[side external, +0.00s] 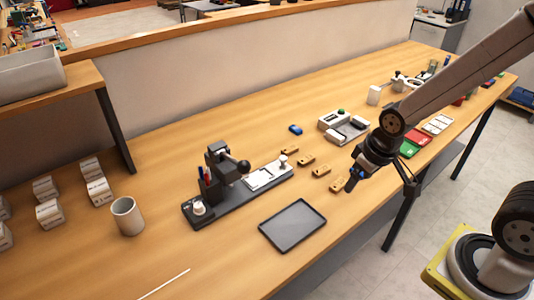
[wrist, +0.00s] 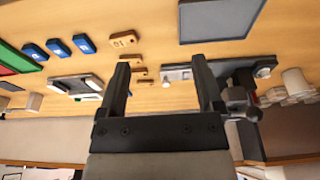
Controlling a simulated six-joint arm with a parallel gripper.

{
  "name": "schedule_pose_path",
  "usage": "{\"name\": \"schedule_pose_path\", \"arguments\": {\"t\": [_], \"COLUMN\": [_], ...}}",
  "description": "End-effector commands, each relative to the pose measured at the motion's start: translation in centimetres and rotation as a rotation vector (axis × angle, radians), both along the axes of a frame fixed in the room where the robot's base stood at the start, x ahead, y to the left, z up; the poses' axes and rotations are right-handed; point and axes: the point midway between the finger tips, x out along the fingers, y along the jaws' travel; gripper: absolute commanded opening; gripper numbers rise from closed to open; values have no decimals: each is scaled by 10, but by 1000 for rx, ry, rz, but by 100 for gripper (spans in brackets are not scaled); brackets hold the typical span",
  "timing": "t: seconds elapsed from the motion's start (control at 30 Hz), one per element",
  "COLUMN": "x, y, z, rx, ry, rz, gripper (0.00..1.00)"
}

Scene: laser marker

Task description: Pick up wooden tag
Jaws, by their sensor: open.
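Several small wooden tags lie in a row on the wooden table, the nearest tag (side external: 337,185) close to my gripper (side external: 352,182) in the side external view. In the wrist view a wooden tag (wrist: 123,41) with dark markings lies beyond the left finger's tip. More tags (wrist: 139,70) show between the fingers, partly hidden by the left one. My gripper (wrist: 159,62) is open, its two dark fingers wide apart with nothing between them. It hangs above the table, apart from the tags.
A dark tray (side external: 293,226) lies in front of the black marking fixture (side external: 222,172) with its lever. A grey-white device (side external: 343,126) and a blue item (side external: 295,129) are behind the tags. Blue pieces (wrist: 59,47) lie left in the wrist view. A mug (side external: 127,216) stands left.

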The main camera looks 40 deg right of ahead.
Motion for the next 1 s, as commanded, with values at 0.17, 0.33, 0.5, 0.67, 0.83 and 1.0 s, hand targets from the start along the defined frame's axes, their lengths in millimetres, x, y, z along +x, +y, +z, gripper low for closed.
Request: {"name": "schedule_pose_path", "arguments": {"t": [0.17,0.33,0.5,0.67,0.83,1.0], "x": [0,1,10,29,57,84], "y": [0,0,-3,-9,-20,-33], "z": [0,0,-1,-2,-7,-14], "rx": [0,-2,-17,-48,-87,-121], "ry": [0,1,11,33,65,99], "rz": [0,7,64,190,382,591], "gripper": [85,85,85,85,85,85]}}
